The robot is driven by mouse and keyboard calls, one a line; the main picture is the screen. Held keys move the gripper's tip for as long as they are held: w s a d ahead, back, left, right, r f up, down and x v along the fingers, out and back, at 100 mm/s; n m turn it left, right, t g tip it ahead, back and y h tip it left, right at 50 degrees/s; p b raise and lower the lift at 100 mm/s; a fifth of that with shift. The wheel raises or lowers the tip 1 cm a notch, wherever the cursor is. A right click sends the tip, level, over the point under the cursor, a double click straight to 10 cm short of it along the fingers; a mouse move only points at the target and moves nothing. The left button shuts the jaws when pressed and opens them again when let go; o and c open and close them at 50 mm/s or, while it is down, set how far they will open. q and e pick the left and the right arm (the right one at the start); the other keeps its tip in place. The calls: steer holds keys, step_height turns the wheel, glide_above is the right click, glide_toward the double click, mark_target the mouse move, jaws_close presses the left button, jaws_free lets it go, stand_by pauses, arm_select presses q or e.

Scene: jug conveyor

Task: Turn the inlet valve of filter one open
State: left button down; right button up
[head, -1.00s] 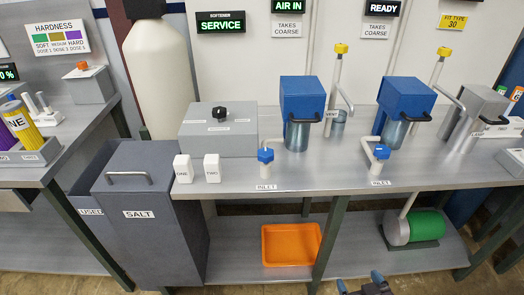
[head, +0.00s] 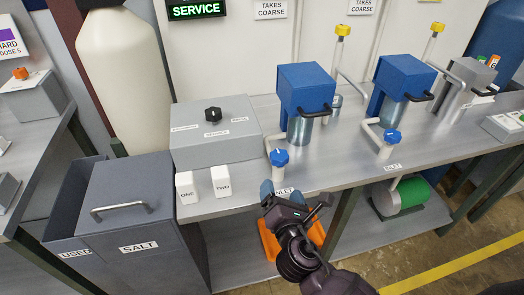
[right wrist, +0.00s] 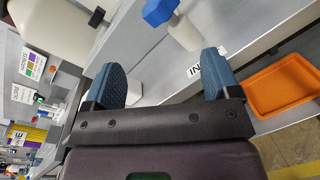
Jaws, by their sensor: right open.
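Two filters with blue heads stand on the bench, a left one (head: 305,90) and a right one (head: 402,80). No number is readable on either. In front of the left filter, an inlet valve with a blue knob (head: 279,157) tops a white pipe; the right filter has a similar inlet valve (head: 391,137). My right gripper (head: 281,193) is open and empty, just below and in front of the left inlet valve, apart from it. In the right wrist view the blue knob (right wrist: 160,10) shows beyond the open fingers (right wrist: 161,80). My left gripper is out of view.
White blocks ONE (head: 186,188) and TWO (head: 221,181) stand at the bench edge left of the valve. A grey box with a black dial (head: 213,115) is behind them. An orange tray (right wrist: 285,88) lies on the lower shelf. The salt bin (head: 135,190) stands at left.

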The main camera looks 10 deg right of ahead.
mark_target(280, 165)
steer(key=w+n, duration=0.2)
steer(key=w, duration=0.1)
steer(key=w+d+n, duration=0.1)
steer(key=w+n, duration=0.1)
steer(key=w, duration=0.2)
steer(key=w+d+n+h, duration=0.1)
steer(key=w+n, duration=0.1)
steer(key=w, duration=0.2)
steer(key=shift+d+r, duration=0.15)
steer(key=shift+r, duration=0.25)
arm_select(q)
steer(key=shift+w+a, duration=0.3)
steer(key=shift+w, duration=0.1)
arm_select(e)
steer(key=shift+c, duration=0.3)
